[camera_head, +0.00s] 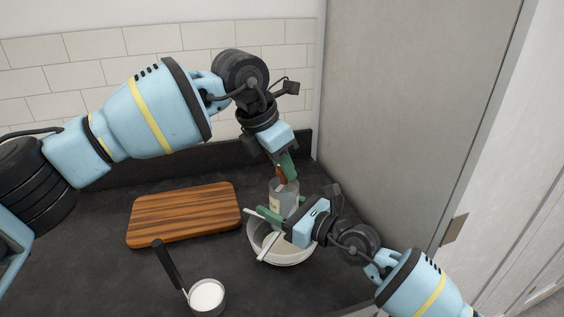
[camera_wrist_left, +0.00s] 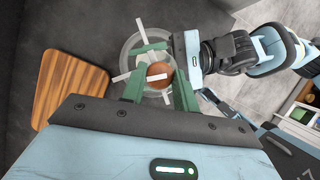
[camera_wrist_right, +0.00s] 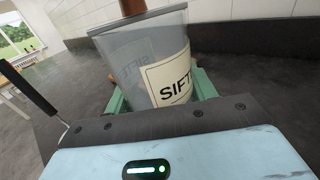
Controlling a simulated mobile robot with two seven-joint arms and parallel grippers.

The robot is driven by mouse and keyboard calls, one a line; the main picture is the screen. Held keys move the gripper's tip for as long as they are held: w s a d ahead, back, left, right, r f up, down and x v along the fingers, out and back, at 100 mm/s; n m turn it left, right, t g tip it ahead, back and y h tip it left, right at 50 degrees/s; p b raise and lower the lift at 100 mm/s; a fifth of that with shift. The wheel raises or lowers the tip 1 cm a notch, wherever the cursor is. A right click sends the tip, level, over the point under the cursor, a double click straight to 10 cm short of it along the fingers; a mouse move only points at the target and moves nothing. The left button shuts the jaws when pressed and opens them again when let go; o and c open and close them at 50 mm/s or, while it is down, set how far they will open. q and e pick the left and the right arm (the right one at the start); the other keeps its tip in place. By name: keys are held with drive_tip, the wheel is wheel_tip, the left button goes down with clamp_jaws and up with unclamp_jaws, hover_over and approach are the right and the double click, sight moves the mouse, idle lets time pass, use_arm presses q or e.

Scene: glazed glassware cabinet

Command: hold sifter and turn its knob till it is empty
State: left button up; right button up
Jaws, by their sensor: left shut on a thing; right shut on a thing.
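The sifter (camera_head: 283,200) is a clear grey cup with a pale label, held upright over a white bowl (camera_head: 288,260). In the right wrist view the sifter (camera_wrist_right: 150,72) shows part of the word SIFT. My right gripper (camera_head: 272,217) is shut on the sifter's body from the side. A brown knob (camera_head: 281,174) stands on top of the sifter. My left gripper (camera_head: 287,170) comes from above and is shut on this knob; the left wrist view shows the round knob (camera_wrist_left: 160,72) between its green fingers. How much is left in the sifter cannot be told.
A wooden board (camera_head: 185,213) lies on the dark counter to the left. A small pan (camera_head: 209,296) with white contents and a black handle stands at the front. A grey cabinet side (camera_head: 400,110) rises close on the right. A tiled wall (camera_head: 90,45) is behind.

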use_arm(q)
drive_tip(key=shift+m, duration=0.4)
drive_tip(key=o, duration=1)
drive_tip(key=v, duration=1.2)
drive_tip(key=shift+w+a, duration=0.1)
